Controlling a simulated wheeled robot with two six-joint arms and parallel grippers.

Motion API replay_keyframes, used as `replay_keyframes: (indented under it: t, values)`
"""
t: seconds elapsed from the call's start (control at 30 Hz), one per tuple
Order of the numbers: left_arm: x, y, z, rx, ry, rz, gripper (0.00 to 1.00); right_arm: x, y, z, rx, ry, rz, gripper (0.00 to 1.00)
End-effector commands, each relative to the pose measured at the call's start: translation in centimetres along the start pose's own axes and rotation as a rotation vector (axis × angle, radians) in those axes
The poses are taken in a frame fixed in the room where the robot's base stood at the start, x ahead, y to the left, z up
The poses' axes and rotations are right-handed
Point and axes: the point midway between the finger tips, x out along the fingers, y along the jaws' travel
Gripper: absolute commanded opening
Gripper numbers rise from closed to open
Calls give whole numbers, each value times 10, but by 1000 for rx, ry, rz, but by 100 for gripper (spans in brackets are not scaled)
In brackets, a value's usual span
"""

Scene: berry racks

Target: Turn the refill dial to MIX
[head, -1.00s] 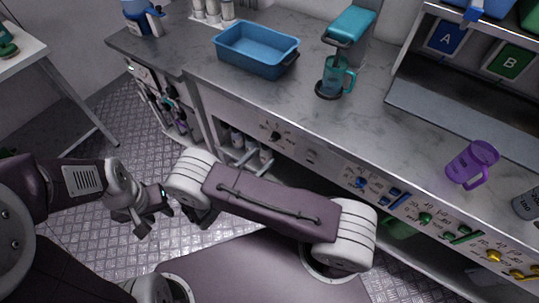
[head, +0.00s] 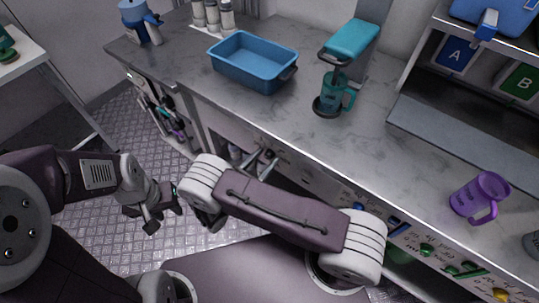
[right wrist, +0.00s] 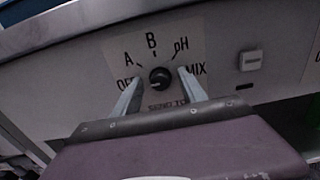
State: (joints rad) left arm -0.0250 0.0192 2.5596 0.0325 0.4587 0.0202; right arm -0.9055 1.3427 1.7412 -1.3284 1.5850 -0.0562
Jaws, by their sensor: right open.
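The refill dial (right wrist: 160,77) is a small round black knob on a pale panel in the right wrist view. Labels OFF, A, B, pH and MIX run around it from left to right. A small pale mark on the knob appears to lie on its left, toward OFF. My right gripper (head: 259,158) is open at the front of the counter, and its fingers show on either side of the dial in the right wrist view (right wrist: 158,80). I cannot tell whether they touch it. My left gripper (head: 152,208) hangs over the floor, away from the counter; its jaw opening is unclear.
On the counter (head: 205,105) stand a blue basin (head: 252,62), a teal mug (head: 338,92) under a teal-topped dispenser (head: 350,40), and a purple mug (head: 480,197). A light switch-like block (right wrist: 250,60) sits right of the dial. Coloured controls line the front panel further right.

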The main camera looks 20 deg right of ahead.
Motion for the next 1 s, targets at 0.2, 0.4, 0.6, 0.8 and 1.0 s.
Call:
replay_keyframes:
  t: [0.2, 0.4, 0.6, 0.8, 1.0]
  values:
    - [0, 0, 0, 0, 0, 0, 36, 0, 0, 0, 0, 0, 0, 11]
    - [0, 0, 0, 0, 0, 0, 36, 0, 0, 0, 2, 1, -1, 0]
    - [1, 0, 0, 0, 0, 0, 36, 0, 0, 0, 45, 1, -1, 0]
    - [2, 0, 0, 0, 0, 0, 36, 0, -1, -1, 168, 1, -1, 0]
    - [4, 0, 1, 0, 0, 0, 36, 0, -1, -1, 350, 1, -1, 0]
